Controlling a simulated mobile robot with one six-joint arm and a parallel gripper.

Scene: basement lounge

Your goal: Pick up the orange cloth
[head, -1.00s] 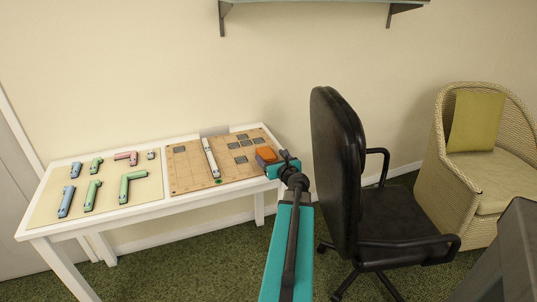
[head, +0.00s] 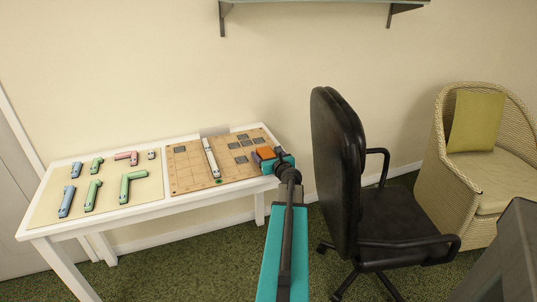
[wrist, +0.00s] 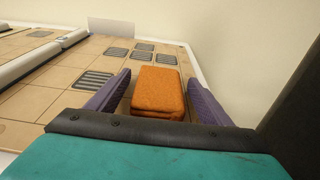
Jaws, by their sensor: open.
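The orange cloth (wrist: 159,92) is a folded block lying on the wooden board, between the two purple fingers of my gripper (wrist: 158,98) in the wrist view. The fingers stand open, with a gap on each side of the cloth. In the head view the cloth (head: 265,153) shows at the right end of the board, partly hidden by my gripper (head: 268,160). The cloth's near lower edge is close to the dark palm edge in the wrist view.
The wooden board (head: 187,180) with dark grey squares and a white bar (head: 212,158) lies on the white table (head: 150,209). Green, blue and pink pieces lie on a mat at left. A black office chair (head: 339,160) stands close right of the table.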

